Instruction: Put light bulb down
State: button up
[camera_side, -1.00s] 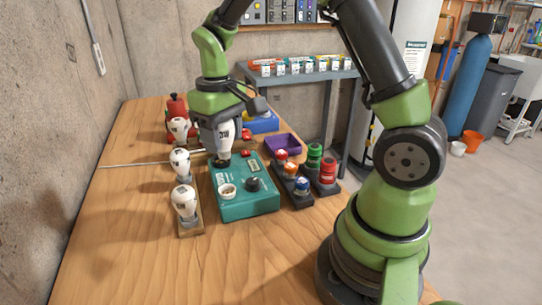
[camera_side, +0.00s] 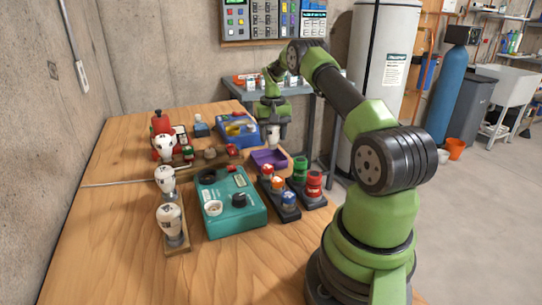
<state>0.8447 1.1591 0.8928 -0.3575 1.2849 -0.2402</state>
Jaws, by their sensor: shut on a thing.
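My gripper (camera_side: 272,124) is at the far right of the bench, pointing down. It is shut on a white light bulb (camera_side: 273,134), held just above the purple tray (camera_side: 257,163), near its back right corner. Whether the bulb touches the tray I cannot tell. Other white bulbs (camera_side: 171,222) stand upright in a wooden holder (camera_side: 176,246) at the left. A teal tester box (camera_side: 238,222) with a white socket and a black knob lies mid-bench.
Black holders with red, orange and blue caps (camera_side: 288,198) and green and red caps (camera_side: 313,184) stand right of the tester. The front of the wooden bench (camera_side: 130,270) is clear.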

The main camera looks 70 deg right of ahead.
aim_at(272, 150)
jog(key=shift+f, duration=3)
jog(key=shift+f, duration=0.15)
jog(key=o, duration=1)
